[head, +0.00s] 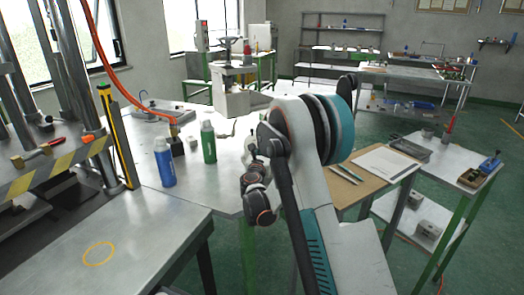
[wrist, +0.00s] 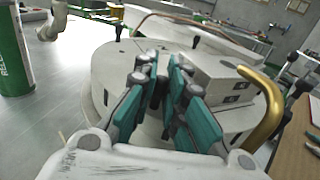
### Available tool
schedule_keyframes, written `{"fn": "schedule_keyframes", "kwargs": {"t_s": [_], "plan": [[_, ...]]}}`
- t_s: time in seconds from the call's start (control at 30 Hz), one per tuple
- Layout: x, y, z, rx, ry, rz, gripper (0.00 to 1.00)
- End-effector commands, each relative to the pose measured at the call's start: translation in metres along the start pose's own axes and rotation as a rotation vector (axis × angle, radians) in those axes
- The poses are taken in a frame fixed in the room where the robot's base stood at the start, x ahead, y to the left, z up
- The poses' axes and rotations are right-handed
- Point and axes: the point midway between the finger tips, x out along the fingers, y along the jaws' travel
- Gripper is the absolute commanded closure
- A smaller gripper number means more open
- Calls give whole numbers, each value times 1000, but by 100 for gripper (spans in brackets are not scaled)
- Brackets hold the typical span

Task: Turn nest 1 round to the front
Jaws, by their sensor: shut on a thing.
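In the wrist view a round, light grey turntable (wrist: 100,75) stands just beyond my gripper (wrist: 163,75). It carries grey nest blocks (wrist: 218,75) with small dark labels, too small to read. Short black pegs (wrist: 195,42) stand around it. My gripper's teal-padded fingers are close together over the near part of the turntable. They are shut on a slim dark thing, probably a peg, mostly hidden between the pads. I cannot tell which nest it belongs to. In the head view my arm covers most of the turntable and the gripper.
A curved brass-coloured handle (wrist: 262,115) rises close to the right of my fingers. A green bottle (head: 208,142) and a blue bottle (head: 165,163) stand on the metal table (head: 185,200). A press with a striped guard (head: 45,172) is at left. A clipboard (head: 383,163) lies at right.

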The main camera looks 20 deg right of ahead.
Motion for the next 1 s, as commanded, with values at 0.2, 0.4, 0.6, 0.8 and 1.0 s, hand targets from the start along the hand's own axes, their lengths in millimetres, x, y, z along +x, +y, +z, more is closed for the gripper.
{"fn": "schedule_keyframes", "kwargs": {"t_s": [0.2,0.4,0.6,0.8,1.0], "plan": [[-4,1,-2,4,2,7,100],[-4,0,-2,4,2,7,100],[-4,0,-2,4,2,6,100],[-3,-1,-2,3,1,4,80],[-3,-2,-1,1,1,2,80]]}}
